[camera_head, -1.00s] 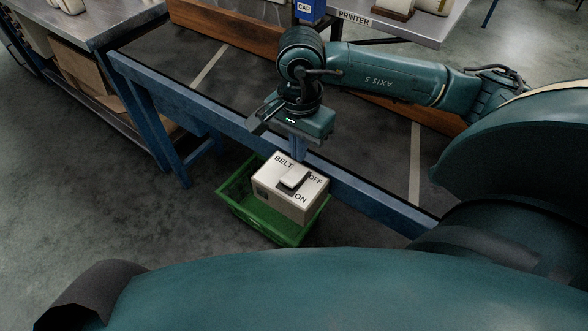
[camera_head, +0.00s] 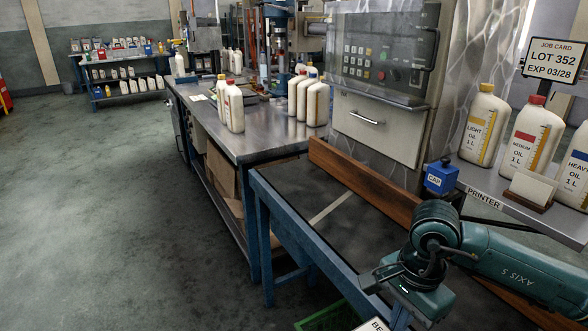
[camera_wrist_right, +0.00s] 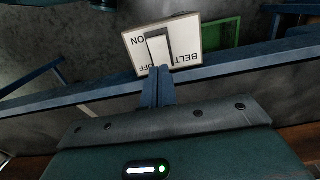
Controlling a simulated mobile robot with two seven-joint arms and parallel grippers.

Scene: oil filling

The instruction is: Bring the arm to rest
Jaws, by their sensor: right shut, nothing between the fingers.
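My right arm (camera_head: 525,268) reaches in from the right in the head view, over the blue-framed conveyor. Its gripper (camera_head: 398,316) points down near the bottom edge, partly cut off. In the right wrist view the gripper's two blue fingers (camera_wrist_right: 157,88) are together with nothing between them. Their tips are at or just short of the belt switch box (camera_wrist_right: 185,45), a cream box marked BELT, ON and OFF with a white rocker (camera_wrist_right: 158,48). I cannot tell whether they touch it. Only a corner of the box (camera_head: 374,326) shows in the head view. My left gripper is out of view.
The conveyor's blue rail (camera_head: 300,232) runs beside the arm. A blue CAP box (camera_head: 440,178) and a shelf of oil bottles (camera_head: 484,125) stand close behind the arm. A green bin (camera_head: 330,318) is below. Open floor (camera_head: 110,200) lies at left.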

